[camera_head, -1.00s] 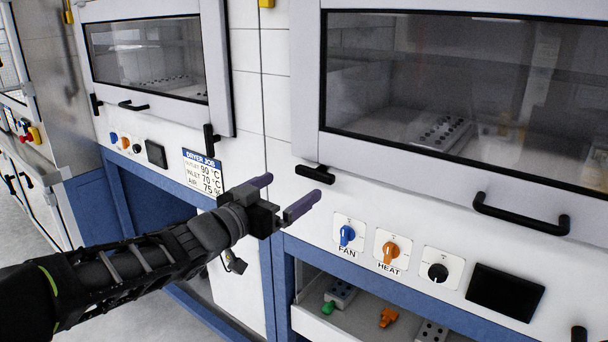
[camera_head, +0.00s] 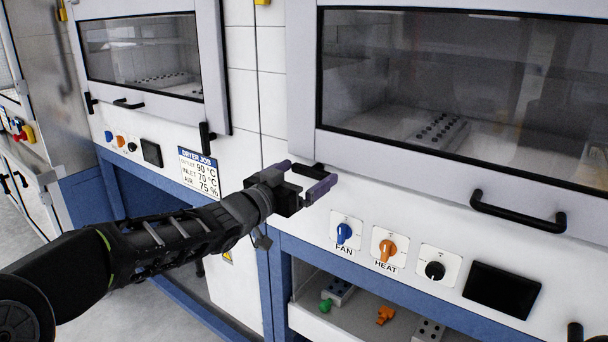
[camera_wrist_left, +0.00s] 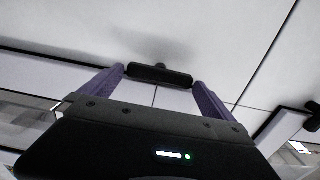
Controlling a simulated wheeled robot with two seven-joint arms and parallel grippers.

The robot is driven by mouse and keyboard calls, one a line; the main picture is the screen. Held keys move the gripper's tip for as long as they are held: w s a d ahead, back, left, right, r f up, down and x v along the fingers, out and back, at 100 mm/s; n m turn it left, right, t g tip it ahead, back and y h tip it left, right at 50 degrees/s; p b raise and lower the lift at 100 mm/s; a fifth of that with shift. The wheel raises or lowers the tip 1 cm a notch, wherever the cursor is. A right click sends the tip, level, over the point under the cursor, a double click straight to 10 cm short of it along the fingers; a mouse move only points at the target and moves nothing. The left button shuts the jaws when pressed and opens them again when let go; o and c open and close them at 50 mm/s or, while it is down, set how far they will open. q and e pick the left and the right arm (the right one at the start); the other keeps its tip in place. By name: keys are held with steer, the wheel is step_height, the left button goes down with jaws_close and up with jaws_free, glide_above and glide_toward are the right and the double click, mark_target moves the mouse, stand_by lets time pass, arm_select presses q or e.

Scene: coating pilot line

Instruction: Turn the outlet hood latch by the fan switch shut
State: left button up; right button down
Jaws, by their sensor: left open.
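The outlet hood latch (camera_head: 311,171) is a small black bar at the lower left corner of the large right-hand hood, left of and above the blue fan switch (camera_head: 344,233). The bar lies sideways, roughly along the hood's lower edge. My left gripper (camera_head: 302,178) is open, with its purple fingertips on either side of the latch. In the left wrist view the latch (camera_wrist_left: 160,75) shows between the open fingertips, and I cannot tell whether they touch it. My right gripper is not in view.
The hood (camera_head: 400,160) has a black handle (camera_head: 518,212). An orange heat switch (camera_head: 388,249), a black knob (camera_head: 435,270) and a dark screen (camera_head: 501,291) sit right of the fan switch. A neighbouring hood's upright latch (camera_head: 207,138) is at left. An open shelf (camera_head: 372,322) lies below.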

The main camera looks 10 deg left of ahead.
arm_select(q)
steer(key=shift+c, duration=0.2)
steer(key=c, duration=1.1)
steer(key=shift+o, duration=0.2)
steer(key=m+b, duration=0.2)
steer(key=m, duration=0.1)
steer(key=shift+d+f+m+b, duration=0.1)
steer(key=shift+m+b, duration=0.25)
steer(key=shift+m, duration=0.05)
steer(key=m+b, duration=0.2)
steer(key=m, duration=0.3)
steer(key=shift+s+d+f+b, duration=0.1)
steer(key=shift+b, duration=0.3)
steer(key=m+b, duration=0.2)
steer(key=m, duration=0.3)
steer(key=shift+f, duration=0.1)
steer(key=m+b, duration=0.1)
steer(key=m, duration=0.3)
